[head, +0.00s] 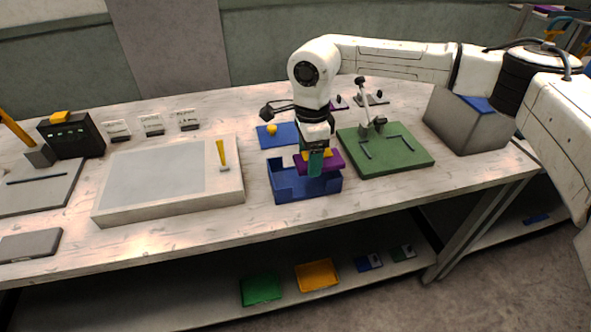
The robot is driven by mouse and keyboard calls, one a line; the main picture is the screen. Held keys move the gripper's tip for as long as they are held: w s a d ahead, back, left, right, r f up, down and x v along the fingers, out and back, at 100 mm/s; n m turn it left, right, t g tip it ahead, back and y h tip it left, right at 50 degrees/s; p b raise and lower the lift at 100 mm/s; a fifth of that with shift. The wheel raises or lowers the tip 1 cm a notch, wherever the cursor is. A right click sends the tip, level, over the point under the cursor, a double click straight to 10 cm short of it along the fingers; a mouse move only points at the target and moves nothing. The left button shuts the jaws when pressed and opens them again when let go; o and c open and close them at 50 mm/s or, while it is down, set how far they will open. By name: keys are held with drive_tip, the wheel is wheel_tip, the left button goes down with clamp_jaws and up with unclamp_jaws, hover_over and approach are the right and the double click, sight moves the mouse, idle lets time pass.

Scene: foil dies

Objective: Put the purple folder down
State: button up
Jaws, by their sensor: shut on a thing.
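A purple folder (330,163) shows at my gripper (316,165), which points down at the middle of the bench. The gripper is shut on the folder and holds it over or just inside a blue open tray (306,188). A yellow piece (318,153) shows right at the fingers, against the folder. My gripper hides part of the folder and the tray's inside, so I cannot tell whether the folder touches the tray.
Right of the tray is a green board (402,160) with dark bars and a small stand. A grey box (465,125) stands further right. A blue mat (277,137) with a yellow knob lies behind the tray. A pale panel (235,190) lies left.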

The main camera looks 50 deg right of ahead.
sight(297, 157)
drive_tip(key=w+f, duration=0.1)
drive_tip(key=f, duration=0.1)
drive_tip(key=w+a+f, duration=0.1)
drive_tip(key=w, duration=0.1)
drive_tip(key=shift+f, duration=0.35)
drive_tip(key=shift+w+a+f+p, duration=0.1)
drive_tip(key=shift+f+p, duration=0.3)
drive_tip(key=shift+f, duration=1.35)
drive_tip(key=shift+f, duration=0.1)
drive_tip(key=o, duration=0.9)
wheel_tip(297, 157, up, 12)
drive_tip(key=shift+r+b, duration=0.1)
drive_tip(key=shift+b, duration=0.5)
